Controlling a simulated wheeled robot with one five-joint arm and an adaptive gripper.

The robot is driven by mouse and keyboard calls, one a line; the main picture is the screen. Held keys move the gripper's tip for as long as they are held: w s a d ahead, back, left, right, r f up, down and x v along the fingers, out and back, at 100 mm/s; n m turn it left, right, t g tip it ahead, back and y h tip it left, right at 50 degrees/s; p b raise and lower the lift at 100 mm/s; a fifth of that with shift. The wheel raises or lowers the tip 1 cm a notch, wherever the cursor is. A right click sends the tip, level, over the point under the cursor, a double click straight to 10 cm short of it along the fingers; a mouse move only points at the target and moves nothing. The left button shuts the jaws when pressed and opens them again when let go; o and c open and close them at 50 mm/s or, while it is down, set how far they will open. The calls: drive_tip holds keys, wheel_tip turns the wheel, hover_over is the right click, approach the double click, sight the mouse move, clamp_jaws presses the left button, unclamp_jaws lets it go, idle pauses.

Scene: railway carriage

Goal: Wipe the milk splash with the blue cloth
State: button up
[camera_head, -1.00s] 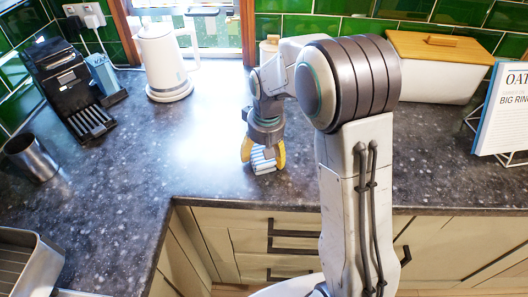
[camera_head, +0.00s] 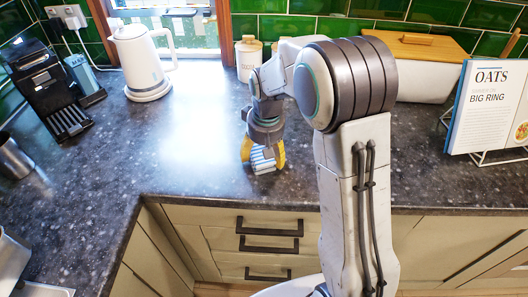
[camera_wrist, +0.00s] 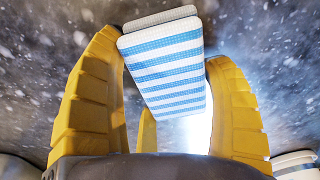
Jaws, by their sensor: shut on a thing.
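My gripper (camera_head: 263,156) is over the worktop, left of my upper arm, with its yellow fingers pointing down. It is shut on the blue cloth (camera_head: 262,163), a folded piece with blue and white stripes. In the wrist view the cloth (camera_wrist: 168,72) sits between the yellow fingers of my gripper (camera_wrist: 162,75), its folded end sticking out past them. I cannot tell whether the cloth touches the worktop. I cannot make out the milk splash; bright window glare lies on the worktop to the left of the gripper.
The dark speckled worktop (camera_head: 110,175) is clear around the gripper. A white kettle (camera_head: 143,62) and a coffee machine (camera_head: 45,80) with a blue carton (camera_head: 83,74) stand at the left. Canisters (camera_head: 249,57), a bread bin (camera_head: 425,65) and a cookbook (camera_head: 488,105) stand behind and right.

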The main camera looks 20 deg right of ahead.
drive_tip(key=r, duration=0.1)
drive_tip(key=r+p, duration=0.1)
drive_tip(key=shift+d+r, duration=0.3)
drive_tip(key=shift+d, duration=0.05)
drive_tip(key=shift+a+r+p, duration=0.25)
drive_tip(key=shift+r+p, duration=0.4)
drive_tip(key=shift+p, duration=0.2)
drive_tip(key=shift+r+p, duration=1.65)
drive_tip(key=shift+r, duration=0.45)
